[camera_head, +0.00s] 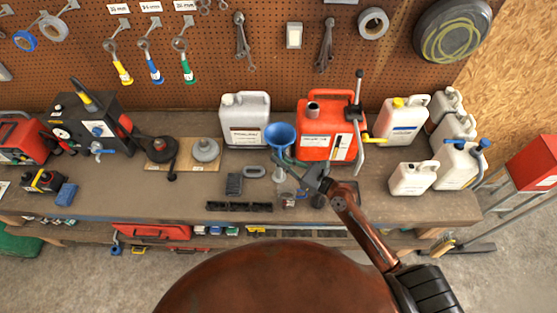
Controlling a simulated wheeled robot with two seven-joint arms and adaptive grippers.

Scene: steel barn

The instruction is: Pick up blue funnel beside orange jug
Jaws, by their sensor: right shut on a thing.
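The blue funnel (281,134) is upright, its wide mouth facing up, just left of the orange jug (318,145). The jug stands on the workbench and has a dark spout opening and a black and grey handle-like part at its right. My right gripper (288,175) comes in from the lower right and is shut on the funnel at its narrow lower part, in front of the jug. The fingers partly hide the funnel's lower end, so I cannot tell whether it touches the bench. My left gripper is not in view.
A grey-white canister (245,119) stands behind and left of the funnel. White jugs (403,121) crowd the right end of the workbench (205,192). A black tray (239,207) lies near the front edge. A pegboard (200,55) with hanging tools rises behind.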

